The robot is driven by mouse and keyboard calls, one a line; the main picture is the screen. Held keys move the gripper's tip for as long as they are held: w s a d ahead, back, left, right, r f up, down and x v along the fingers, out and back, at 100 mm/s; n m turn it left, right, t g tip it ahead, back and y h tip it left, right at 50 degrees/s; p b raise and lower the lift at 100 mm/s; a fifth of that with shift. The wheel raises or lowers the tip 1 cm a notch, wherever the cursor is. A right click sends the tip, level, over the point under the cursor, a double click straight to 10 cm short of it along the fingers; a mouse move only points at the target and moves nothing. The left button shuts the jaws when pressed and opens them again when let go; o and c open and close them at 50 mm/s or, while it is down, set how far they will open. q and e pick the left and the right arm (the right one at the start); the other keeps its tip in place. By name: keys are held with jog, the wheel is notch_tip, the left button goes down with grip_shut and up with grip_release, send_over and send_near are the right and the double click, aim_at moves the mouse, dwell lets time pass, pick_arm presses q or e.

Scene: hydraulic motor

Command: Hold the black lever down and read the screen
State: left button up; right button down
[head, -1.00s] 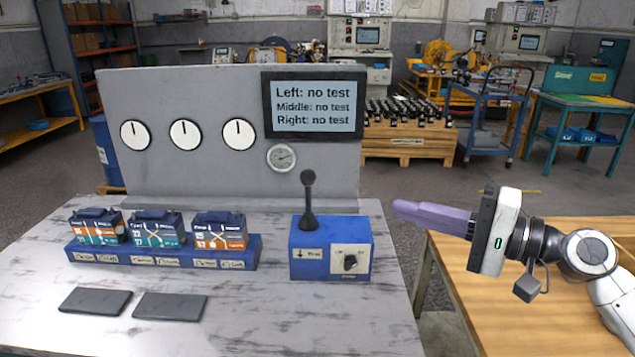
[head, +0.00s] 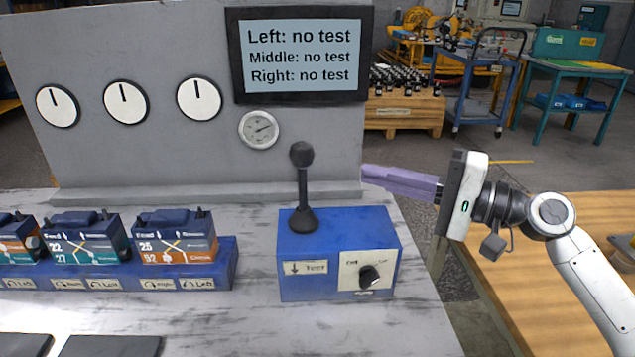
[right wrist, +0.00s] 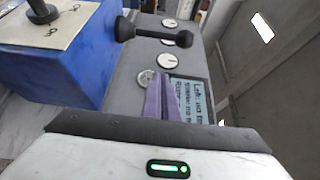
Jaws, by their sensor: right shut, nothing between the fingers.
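The black lever (head: 303,190) stands upright on top of the blue box (head: 338,255), which has a "Test" label with a down arrow and a black knob (head: 369,277). The lever also shows in the right wrist view (right wrist: 150,34). The screen (head: 300,55) reads "Left: no test", "Middle: no test", "Right: no test". My right gripper (head: 366,175) has purple fingers and is shut and empty. It is to the right of the lever, apart from it, its fingers pointing left. My left gripper is in neither current view.
Three battery-like blocks sit in a blue rack (head: 222,265) left of the box. Three white dials (head: 200,98) and a small gauge (head: 259,129) are on the grey panel (head: 180,150). Dark pads (head: 110,346) lie at the front left. A wooden table (head: 590,215) is at right.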

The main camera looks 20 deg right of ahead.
aim_at(302, 176)
jog(key=shift+s+r, duration=0.1)
jog(key=shift+s, duration=0.05)
jog(key=p+x, duration=0.2)
jog(key=x, duration=0.7)
jog(key=shift+w+a+r, duration=0.1)
jog(key=shift+w+a, duration=0.1)
jog(key=shift+w, duration=0.05)
jog(key=shift+s+a+p, duration=0.3)
jog(key=shift+s+a, duration=0.05)
jog(key=shift+s, duration=0.25)
jog(key=shift+s+a+p, duration=0.25)
jog(key=shift+s+a, duration=0.15)
jog(key=shift+s, duration=0.2)
jog(key=shift+s+a, duration=0.2)
jog(key=shift+s, duration=0.3)
